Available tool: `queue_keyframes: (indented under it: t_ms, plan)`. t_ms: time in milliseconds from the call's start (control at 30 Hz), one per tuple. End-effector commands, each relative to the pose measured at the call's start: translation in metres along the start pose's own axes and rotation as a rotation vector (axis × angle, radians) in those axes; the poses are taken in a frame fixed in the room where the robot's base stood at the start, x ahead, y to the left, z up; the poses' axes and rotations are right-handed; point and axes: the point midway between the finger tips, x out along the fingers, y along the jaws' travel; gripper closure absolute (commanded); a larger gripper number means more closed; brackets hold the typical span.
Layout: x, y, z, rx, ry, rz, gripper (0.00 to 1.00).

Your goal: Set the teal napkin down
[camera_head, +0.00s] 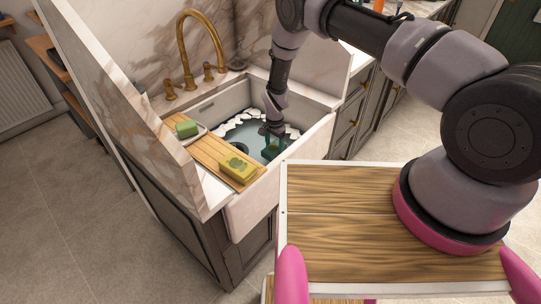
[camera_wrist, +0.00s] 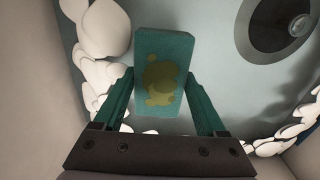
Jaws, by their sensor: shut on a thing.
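The teal napkin (camera_wrist: 150,45) shows in the wrist view as a teal block with yellow blotches. My gripper (camera_wrist: 163,82) is shut on it, one finger on each side. In the head view the gripper (camera_head: 272,132) reaches down into the white sink (camera_head: 298,150), low over or in bluish water edged with white foam. A teal shape there, likely the napkin (camera_head: 272,150), is partly hidden by the gripper. I cannot tell whether it touches the sink bottom.
A wooden board (camera_head: 213,153) lies across the sink's left side, with a yellow sponge (camera_head: 238,170) and a green block (camera_head: 187,129) on a small dish. A brass tap (camera_head: 186,50) stands behind. A round dark drain (camera_wrist: 283,28) shows top right in the wrist view.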

Motion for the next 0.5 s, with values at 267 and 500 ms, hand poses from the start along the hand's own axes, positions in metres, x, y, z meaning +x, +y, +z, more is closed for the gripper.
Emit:
queue_keyframes:
  t_ms: [267,500]
  plan:
    - [0.032,0.001,0.000,0.000,0.000,0.001,0.89]
    - [0.043,0.000,-0.001,0.000,0.001,-0.001,0.89]
